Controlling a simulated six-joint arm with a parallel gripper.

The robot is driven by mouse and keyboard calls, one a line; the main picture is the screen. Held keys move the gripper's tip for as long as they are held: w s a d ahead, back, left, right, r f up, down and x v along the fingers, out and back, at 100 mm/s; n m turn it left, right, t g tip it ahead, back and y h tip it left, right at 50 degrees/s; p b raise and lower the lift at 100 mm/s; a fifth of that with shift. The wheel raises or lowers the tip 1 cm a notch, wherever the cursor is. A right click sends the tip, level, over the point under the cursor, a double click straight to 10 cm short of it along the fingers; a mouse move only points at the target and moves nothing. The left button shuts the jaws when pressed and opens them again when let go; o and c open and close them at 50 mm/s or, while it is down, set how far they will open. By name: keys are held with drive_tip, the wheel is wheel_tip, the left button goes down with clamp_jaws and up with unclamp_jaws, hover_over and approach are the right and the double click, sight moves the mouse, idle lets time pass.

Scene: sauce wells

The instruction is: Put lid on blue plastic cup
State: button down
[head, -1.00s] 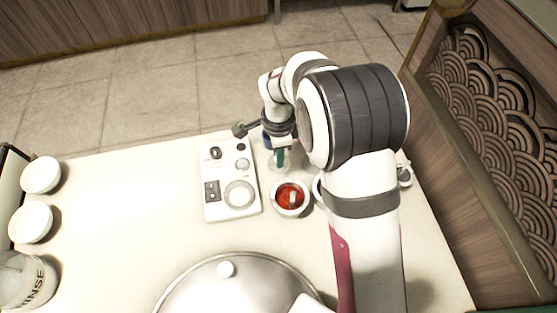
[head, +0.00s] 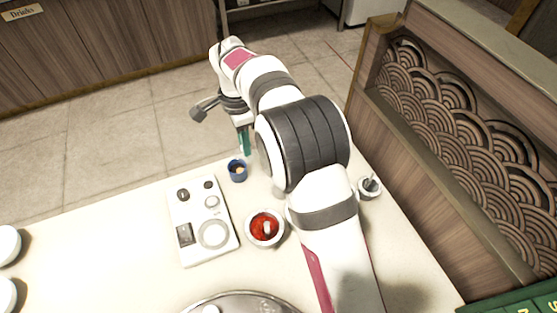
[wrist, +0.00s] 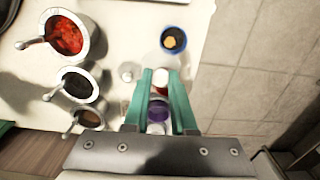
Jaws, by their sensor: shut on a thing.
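The blue plastic cup (head: 237,170) stands upright and uncovered near the counter's far edge, with something tan inside. In the wrist view the cup (wrist: 173,40) is just beyond my fingertips. My gripper (head: 245,150) has green fingers pointing down, beside and above the cup in the head view. In the wrist view my gripper (wrist: 160,74) is shut on a small pale part between its tips. A faint clear lid (wrist: 188,65) seems to spread around the tips, apart from the cup as far as I can tell. Its outline is hard to see.
A white panel with dials (head: 203,245) and a bowl of red sauce (head: 283,235) are nearby. A small bowl with a spoon (head: 370,190) stands right. A steel dome (head: 245,303) is at the front. Wooden lattice screen (head: 450,150) borders the right side.

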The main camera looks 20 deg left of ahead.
drive_tip(key=shift+s+a+f, duration=0.1)
drive_tip(key=shift+a+f, duration=0.45)
drive_tip(key=shift+f, duration=0.5)
drive_tip(key=shift+s+a+f, duration=0.1)
drive_tip(key=shift+a+f, duration=0.45)
drive_tip(key=shift+f, duration=0.5)
drive_tip(key=shift+a+f, duration=0.55)
drive_tip(key=shift+f, duration=0.5)
drive_tip(key=shift+f, duration=0.15)
drive_tip(key=c, duration=0.7)
unclamp_jaws()
drive_tip(key=shift+o, duration=0.5)
drive_tip(key=o, duration=0.4)
